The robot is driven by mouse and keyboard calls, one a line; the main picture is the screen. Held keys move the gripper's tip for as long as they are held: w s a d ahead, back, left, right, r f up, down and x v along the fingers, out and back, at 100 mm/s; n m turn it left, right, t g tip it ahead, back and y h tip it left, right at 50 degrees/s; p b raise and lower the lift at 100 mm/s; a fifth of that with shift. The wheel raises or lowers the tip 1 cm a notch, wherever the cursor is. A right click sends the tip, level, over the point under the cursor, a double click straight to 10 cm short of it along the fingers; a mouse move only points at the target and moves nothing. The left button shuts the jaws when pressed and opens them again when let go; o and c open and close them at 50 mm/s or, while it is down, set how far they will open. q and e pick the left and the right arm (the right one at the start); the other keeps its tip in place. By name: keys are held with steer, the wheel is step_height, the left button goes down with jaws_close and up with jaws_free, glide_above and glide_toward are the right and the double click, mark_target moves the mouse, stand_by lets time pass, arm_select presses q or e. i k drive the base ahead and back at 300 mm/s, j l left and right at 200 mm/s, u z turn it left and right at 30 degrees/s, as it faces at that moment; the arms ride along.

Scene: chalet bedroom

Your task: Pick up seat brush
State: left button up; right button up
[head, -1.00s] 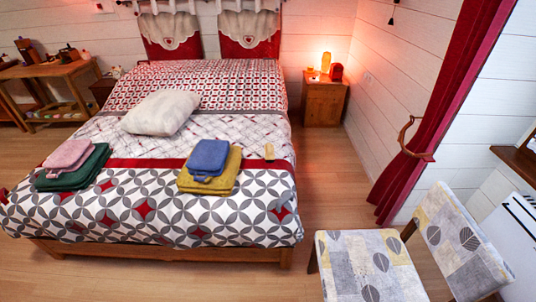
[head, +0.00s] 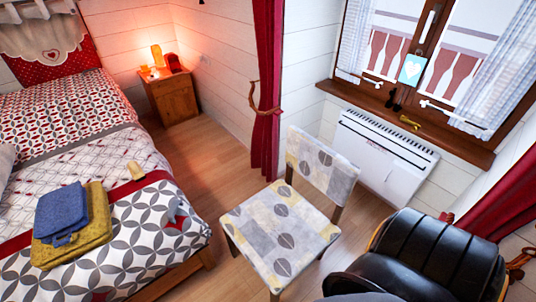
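I cannot make out for certain which thing is the seat brush. Either is too small to identify. The patterned chair (head: 280,235) has nothing visible on its seat. The seat of the black leather armchair (head: 430,255) is only partly in view at the bottom right. Neither of my grippers shows in the head view.
The bed (head: 120,270) fills the left, with folded blue (head: 62,212) and yellow towels (head: 95,225) on it. A white heater (head: 385,155) stands under the window. Wooden floor (head: 205,165) is clear between bed and chair. A nightstand (head: 170,97) stands in the far corner.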

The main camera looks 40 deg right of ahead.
mark_target(137, 173)
steer(key=i+j+u, duration=0.1)
steer(key=j, duration=0.25)
steer(key=i+j+u, duration=0.1)
steer(key=j, duration=0.2)
steer(key=i+l+u, duration=0.1)
steer(key=i+u, duration=0.2)
steer(key=i, duration=0.5)
